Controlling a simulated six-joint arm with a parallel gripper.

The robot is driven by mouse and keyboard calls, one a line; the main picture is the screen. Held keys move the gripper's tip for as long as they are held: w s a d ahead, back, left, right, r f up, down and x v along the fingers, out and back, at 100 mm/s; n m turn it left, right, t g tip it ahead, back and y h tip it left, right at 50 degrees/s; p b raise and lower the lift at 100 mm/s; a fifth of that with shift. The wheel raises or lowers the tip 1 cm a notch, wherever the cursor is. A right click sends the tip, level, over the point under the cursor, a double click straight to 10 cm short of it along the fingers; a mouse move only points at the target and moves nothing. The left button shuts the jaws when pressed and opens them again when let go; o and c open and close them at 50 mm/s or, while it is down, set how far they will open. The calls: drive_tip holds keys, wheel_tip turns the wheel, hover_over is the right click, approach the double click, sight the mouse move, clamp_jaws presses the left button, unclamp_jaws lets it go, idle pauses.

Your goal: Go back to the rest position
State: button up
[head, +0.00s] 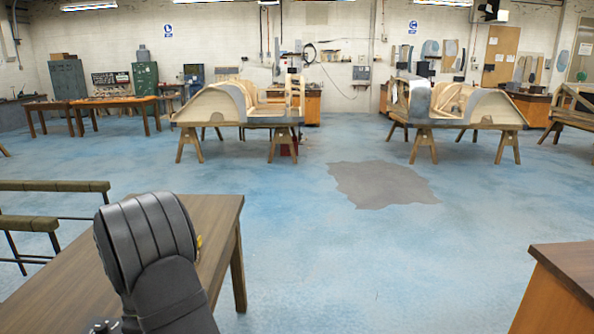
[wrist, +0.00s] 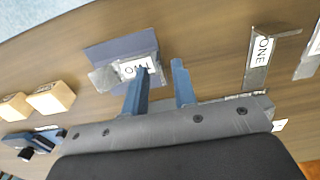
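My gripper (wrist: 160,86) shows in the wrist view as two blue fingers, apart, with only bare tabletop between their tips. It is open and empty. Ahead of the fingers, a blue-grey holder (wrist: 113,49) with a card reading "TWO" stands on the wooden table (wrist: 205,50). To the right is a grey metal holder (wrist: 257,76) with a card reading "ONE". In the head view, my dark arm hides part of the table (head: 212,216), and my gripper cannot be made out.
Two wooden blocks (wrist: 50,97) and a dark blue object (wrist: 42,140) lie on the table's left in the wrist view. In the head view, another wooden table (head: 560,290) stands at right front. Wooden bodyframes (head: 235,105) on trestles stand farther back. Blue floor (head: 300,240) between is clear.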

drive_tip(key=shift+f, duration=0.5)
wheel_tip(320, 180, up, 11)
wheel_tip(320, 180, down, 12)
drive_tip(key=shift+f, duration=0.1)
drive_tip(key=r, duration=0.5)
drive_tip(key=shift+w+d+r, duration=0.1)
drive_tip(key=shift+d, duration=0.25)
drive_tip(key=w+d+r, duration=0.2)
drive_tip(key=d+r, duration=0.5)
drive_tip(key=d, duration=0.4)
drive_tip(key=s+a+r, duration=0.2)
drive_tip(key=s+a, duration=1)
drive_tip(key=a, duration=0.5)
drive_tip(key=s+a+f, duration=0.1)
drive_tip(key=a+f, duration=0.1)
drive_tip(key=a, duration=0.1)
drive_tip(key=s+a+f, duration=0.2)
drive_tip(key=a, duration=0.1)
drive_tip(key=s+a+f, duration=0.2)
drive_tip(key=a+f, duration=0.1)
drive_tip(key=shift+s+a+f, duration=0.1)
drive_tip(key=shift+s, duration=0.15)
